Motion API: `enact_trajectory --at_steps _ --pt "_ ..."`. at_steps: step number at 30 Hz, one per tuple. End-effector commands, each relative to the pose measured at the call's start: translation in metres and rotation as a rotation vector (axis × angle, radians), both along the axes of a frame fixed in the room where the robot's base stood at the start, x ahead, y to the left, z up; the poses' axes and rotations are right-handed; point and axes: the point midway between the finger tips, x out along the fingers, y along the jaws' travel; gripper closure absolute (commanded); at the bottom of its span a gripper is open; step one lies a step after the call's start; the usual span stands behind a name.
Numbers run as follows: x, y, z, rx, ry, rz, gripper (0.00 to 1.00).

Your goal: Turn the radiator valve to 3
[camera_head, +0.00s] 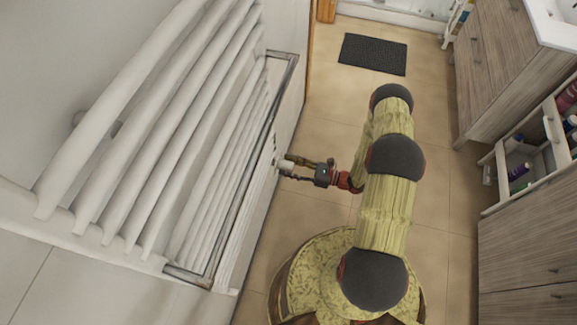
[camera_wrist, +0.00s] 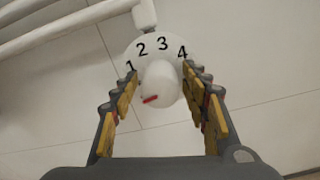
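The radiator valve is a white rounded knob (camera_wrist: 161,85) in front of a white dial (camera_wrist: 150,55) with black numbers 1, 2, 3 and 4. A red mark (camera_wrist: 150,99) shows on the lower left part of the knob, away from the 3, which is at the top. My gripper (camera_wrist: 162,72) is open, with one yellow-padded finger to the left of the knob and one to the right. I cannot tell whether either finger touches it. In the head view my gripper (camera_head: 286,162) is beside the radiator, and the valve there is too small to make out clearly.
The white tubed radiator (camera_head: 190,110) stands along the left wall, with its tubes also at the upper left of the wrist view. A dark mat (camera_head: 373,54) lies on the tiled floor (camera_head: 330,110). Wooden cabinets (camera_head: 505,75) and an open drawer with bottles (camera_head: 520,172) are at the right.

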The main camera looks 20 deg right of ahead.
Motion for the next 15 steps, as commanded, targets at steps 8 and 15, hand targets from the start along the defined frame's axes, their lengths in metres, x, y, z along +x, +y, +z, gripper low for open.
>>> enact_trajectory --at_steps 8,15 --pt "-0.0001 -0.0001 -0.0001 0.000 0.000 0.000 0.72" --pt "-0.0002 0.0000 -0.0002 0.000 0.000 0.000 0.86"
